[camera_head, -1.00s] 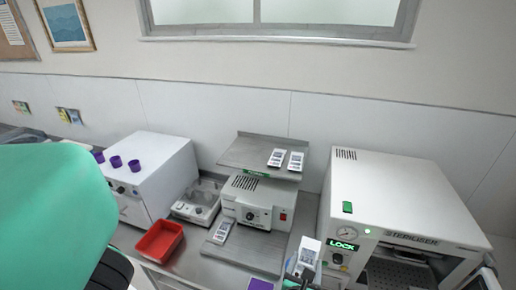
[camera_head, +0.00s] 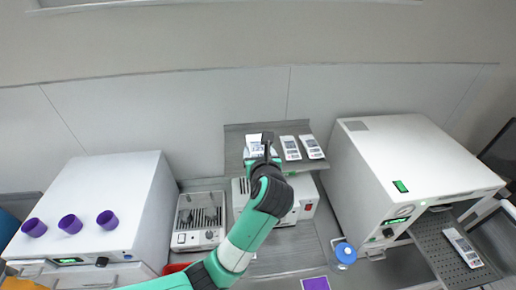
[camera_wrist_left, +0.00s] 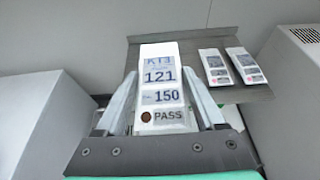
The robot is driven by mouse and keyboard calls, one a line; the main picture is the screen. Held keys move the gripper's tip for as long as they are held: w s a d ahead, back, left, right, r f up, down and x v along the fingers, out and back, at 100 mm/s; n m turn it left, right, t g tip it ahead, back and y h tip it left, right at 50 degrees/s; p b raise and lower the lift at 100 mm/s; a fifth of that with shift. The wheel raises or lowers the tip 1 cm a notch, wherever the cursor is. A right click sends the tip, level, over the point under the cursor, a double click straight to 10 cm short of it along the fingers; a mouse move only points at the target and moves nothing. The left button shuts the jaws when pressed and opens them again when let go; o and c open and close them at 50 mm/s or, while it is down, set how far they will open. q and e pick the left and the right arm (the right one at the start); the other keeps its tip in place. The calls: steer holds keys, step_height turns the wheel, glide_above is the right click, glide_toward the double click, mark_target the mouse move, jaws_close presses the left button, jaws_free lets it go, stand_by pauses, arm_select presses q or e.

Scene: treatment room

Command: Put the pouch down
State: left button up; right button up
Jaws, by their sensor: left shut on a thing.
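My left gripper (camera_head: 262,152) is shut on a white pouch (camera_wrist_left: 160,95) labelled KIT3, 121, 150 and PASS. In the left wrist view the pouch stands up between the two fingers (camera_wrist_left: 165,105). In the head view the held pouch (camera_head: 254,142) shows at the left part of the grey metal shelf (camera_head: 238,132), beside two other pouches (camera_head: 290,148) (camera_head: 312,147) lying there. I cannot tell whether the held pouch touches the shelf. My arm hides much of the sealer below. My right gripper is not in view.
A white steriliser (camera_head: 415,160) stands at right, with a pouch (camera_head: 463,246) on its perforated tray (camera_head: 435,250). A blue-topped jar (camera_head: 344,254) and purple square (camera_head: 316,284) are in front. Purple cups (camera_head: 70,223) sit on a white cabinet (camera_head: 120,180) at left.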

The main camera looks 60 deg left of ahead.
arm_select(q)
steer(key=shift+w+r, duration=0.2)
steer(key=shift+r, duration=0.1)
steer(key=a+f+p, duration=0.1)
steer(key=a+f, duration=0.4)
steer(key=a, duration=0.5)
glide_above(240, 159)
steer(key=f, duration=0.4)
steer(key=shift+d+f, duration=0.2)
steer(key=shift+f, duration=0.1)
steer(key=shift+a+f, duration=0.15)
steer(key=shift+f, duration=0.75)
steer(key=shift+a+f, duration=0.1)
steer(key=shift+f, duration=0.8)
steer(key=shift+f+b, duration=0.1)
steer(key=shift+b, duration=0.2)
steer(key=o, duration=1.3)
